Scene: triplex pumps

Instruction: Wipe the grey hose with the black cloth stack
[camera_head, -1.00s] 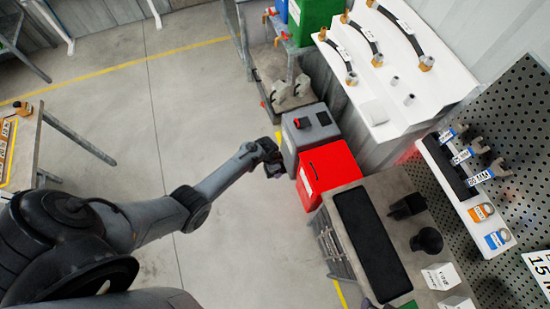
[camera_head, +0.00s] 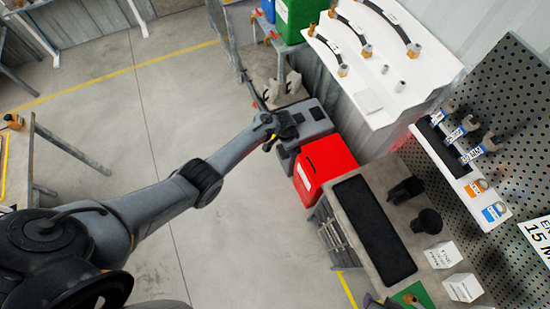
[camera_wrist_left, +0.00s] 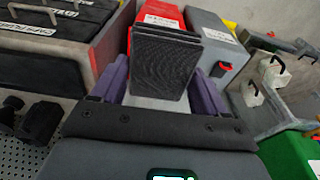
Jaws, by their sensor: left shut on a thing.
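My left gripper (camera_head: 277,132) reaches in from the left over the grey box with a dark top. In the left wrist view, its purple fingers (camera_wrist_left: 162,88) are shut on the black cloth stack (camera_wrist_left: 165,62), a dark ribbed, layered block standing upright between them. The stack is hard to make out in the head view. Several dark hoses with brass ends hang on the white board at the upper right, including a long one (camera_head: 391,22), a middle one (camera_head: 346,29) and a short one (camera_head: 328,47). I cannot tell which is the grey hose. My right gripper is not in view.
A red box (camera_head: 325,165) stands beside the grey box (camera_head: 313,120). A workbench with a black mat (camera_head: 373,232) lies nearer. The white hose board (camera_head: 400,85) rises behind the boxes. A pegboard (camera_head: 515,110) is at right.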

